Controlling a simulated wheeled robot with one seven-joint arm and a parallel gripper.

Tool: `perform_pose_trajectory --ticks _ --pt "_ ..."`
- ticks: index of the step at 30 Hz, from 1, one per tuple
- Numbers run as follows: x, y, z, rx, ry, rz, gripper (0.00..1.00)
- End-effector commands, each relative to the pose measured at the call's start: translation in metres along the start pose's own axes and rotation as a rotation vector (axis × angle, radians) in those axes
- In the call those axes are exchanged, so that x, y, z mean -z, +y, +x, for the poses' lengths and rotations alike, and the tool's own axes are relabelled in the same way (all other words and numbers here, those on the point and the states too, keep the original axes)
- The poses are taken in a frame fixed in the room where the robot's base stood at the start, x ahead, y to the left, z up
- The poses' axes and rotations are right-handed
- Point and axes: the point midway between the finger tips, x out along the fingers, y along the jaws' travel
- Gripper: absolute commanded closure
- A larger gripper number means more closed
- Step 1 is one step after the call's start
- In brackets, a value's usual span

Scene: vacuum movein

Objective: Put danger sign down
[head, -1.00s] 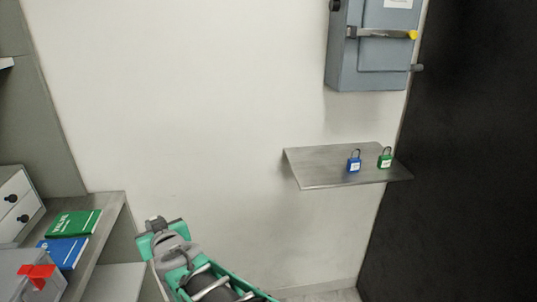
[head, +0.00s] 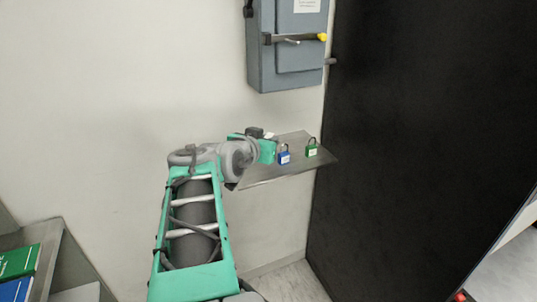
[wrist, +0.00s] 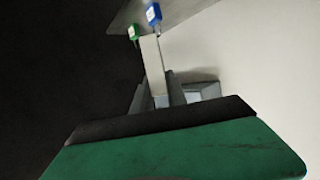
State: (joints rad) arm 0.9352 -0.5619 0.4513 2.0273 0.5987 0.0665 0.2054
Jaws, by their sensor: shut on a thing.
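My gripper (wrist: 160,98) is shut on a pale flat panel (wrist: 152,62), which I take to be the danger sign; its face and any writing cannot be read. In the wrist view the panel reaches toward the metal shelf (wrist: 185,12). In the head view my gripper (head: 266,148) is over the left part of the shelf (head: 270,176), left of the padlocks. My own wrist hides the fingers and most of the sign there. I cannot tell whether the sign touches the shelf.
A blue padlock (head: 284,158) and a green padlock (head: 311,150) stand on the shelf's right part. A grey switch box (head: 288,45) with a yellow-tipped handle hangs above. A black panel (head: 400,150) borders the right side. Green and blue books (head: 18,262) lie at lower left.

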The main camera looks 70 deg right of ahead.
Motion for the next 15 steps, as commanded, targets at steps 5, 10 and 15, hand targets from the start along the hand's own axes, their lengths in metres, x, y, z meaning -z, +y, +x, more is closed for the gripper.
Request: perform_pose_trajectory --ticks 5,10,15 --pt "-0.01 -0.041 0.036 0.004 -0.007 -0.01 1.0" --pt "-0.03 -0.074 0.071 0.003 -0.008 -0.01 1.0" --pt "-0.053 -0.093 0.096 0.004 -0.003 -0.006 1.0"
